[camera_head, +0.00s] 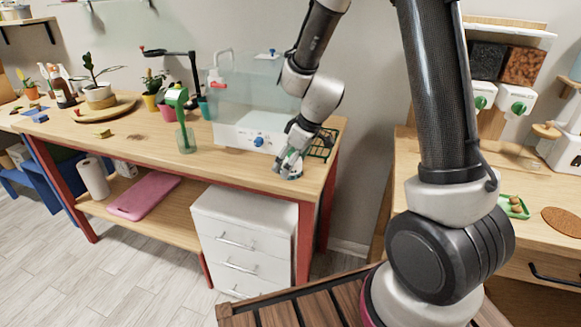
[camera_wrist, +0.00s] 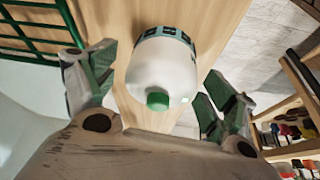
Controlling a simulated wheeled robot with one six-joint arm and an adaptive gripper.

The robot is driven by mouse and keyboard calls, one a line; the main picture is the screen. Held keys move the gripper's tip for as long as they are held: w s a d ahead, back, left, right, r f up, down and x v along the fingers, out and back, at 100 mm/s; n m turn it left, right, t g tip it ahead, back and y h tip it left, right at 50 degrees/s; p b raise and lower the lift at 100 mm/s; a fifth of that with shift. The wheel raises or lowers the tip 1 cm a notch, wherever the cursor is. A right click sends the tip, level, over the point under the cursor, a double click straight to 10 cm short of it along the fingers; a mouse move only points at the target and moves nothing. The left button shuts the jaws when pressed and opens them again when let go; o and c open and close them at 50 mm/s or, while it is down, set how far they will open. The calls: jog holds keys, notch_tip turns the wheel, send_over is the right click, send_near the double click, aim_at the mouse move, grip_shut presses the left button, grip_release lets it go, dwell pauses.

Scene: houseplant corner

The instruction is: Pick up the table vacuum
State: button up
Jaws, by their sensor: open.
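The table vacuum (camera_wrist: 165,70) is a small white rounded device with a green button and a dark, teal-edged slotted band. In the wrist view it stands on the wooden tabletop between my spread fingers, with a gap on each side. In the head view the table vacuum (camera_head: 291,174) is mostly hidden behind my fingers, near the front right of the long table. My gripper (camera_head: 287,163) is open around and just above it. The open green-padded fingers also show in the wrist view.
A green wire rack (camera_head: 323,145) stands close to the right of my gripper, also at the upper left of the wrist view (camera_wrist: 35,32). A clear box with a white base (camera_head: 246,135) stands behind on the left. The front left of the tabletop (camera_head: 215,165) is clear.

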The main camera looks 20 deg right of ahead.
jog(key=c, duration=1.2)
jog(key=shift+r, duration=0.1)
notch_tip(320, 180, up, 10)
jog(key=shift+f, duration=0.1)
jog(key=o, duration=0.6)
jog(key=c, duration=0.4)
jog(key=shift+a, duration=0.1)
